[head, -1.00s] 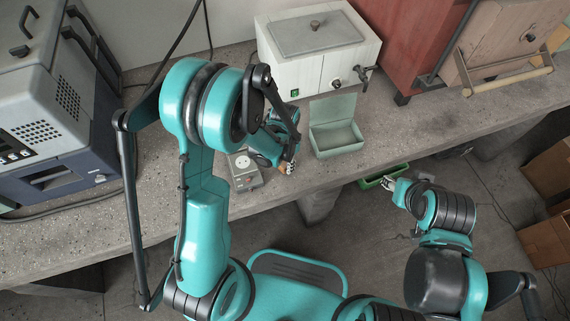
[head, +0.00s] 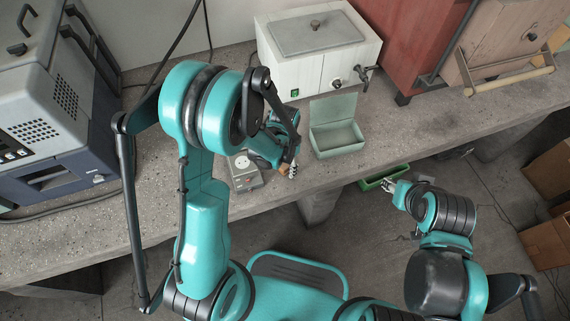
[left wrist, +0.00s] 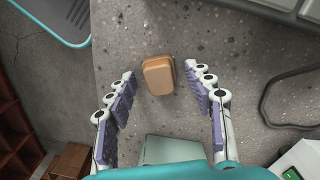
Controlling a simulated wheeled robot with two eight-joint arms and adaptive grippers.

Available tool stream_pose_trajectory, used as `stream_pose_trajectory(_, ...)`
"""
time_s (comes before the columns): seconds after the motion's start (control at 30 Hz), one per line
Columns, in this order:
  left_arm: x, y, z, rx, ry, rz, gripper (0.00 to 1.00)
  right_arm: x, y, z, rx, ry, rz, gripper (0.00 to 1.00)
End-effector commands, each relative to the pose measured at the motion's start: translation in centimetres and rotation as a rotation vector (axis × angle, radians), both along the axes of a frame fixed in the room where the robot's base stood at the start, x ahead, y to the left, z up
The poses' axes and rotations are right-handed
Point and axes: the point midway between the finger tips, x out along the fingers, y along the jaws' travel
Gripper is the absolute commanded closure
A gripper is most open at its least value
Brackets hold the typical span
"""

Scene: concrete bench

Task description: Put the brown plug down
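The brown plug (left wrist: 158,76) is a rounded, tan-brown block. In the left wrist view it lies between the fingers of my left gripper (left wrist: 160,72), with a visible gap on each side. The gripper is open. The plug seems to rest on the concrete bench (left wrist: 230,30) near its front edge. In the head view the plug (head: 284,170) shows only as a small brown patch beside my left gripper (head: 292,170), partly hidden by the arm. My right gripper (head: 391,185) is off the bench's front edge by a green tray; its fingers are too small to read.
A pale green open box (head: 338,140) stands right of my left gripper. Behind it is a white bath unit (head: 325,65) with a tap. A grey socket box (head: 246,180) sits left. The green tray (head: 374,184) is below the bench edge. Bench to the right is clear.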

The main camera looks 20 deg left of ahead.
Motion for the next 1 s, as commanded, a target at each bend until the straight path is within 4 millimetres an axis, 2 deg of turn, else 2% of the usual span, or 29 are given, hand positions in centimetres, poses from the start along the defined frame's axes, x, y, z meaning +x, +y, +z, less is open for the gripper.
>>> stream_pose_trajectory(0.13, 0.0, 0.0, 0.2, 0.000, 0.000, 0.000, 0.48, 0.0, 0.0, 0.2, 0.000, 0.000, 0.000, 0.60)
stream_pose_trajectory(0.27, 0.0, 0.0, 1.3, 0.000, 0.000, 0.000, 0.48, 0.0, 0.0, 1.4, 0.000, 0.000, 0.000, 0.60)
stream_pose_trajectory(0.7, -0.1, 0.0, 10.9, 0.000, 0.000, 0.000, 0.48, 0.0, 0.0, 5.4, 0.000, 0.000, 0.000, 0.60)
stream_pose_trajectory(1.0, -0.2, 0.2, 14.0, -0.002, -0.016, 0.016, 0.48, 0.0, 0.0, 6.1, 0.000, 0.000, 0.000, 0.60)
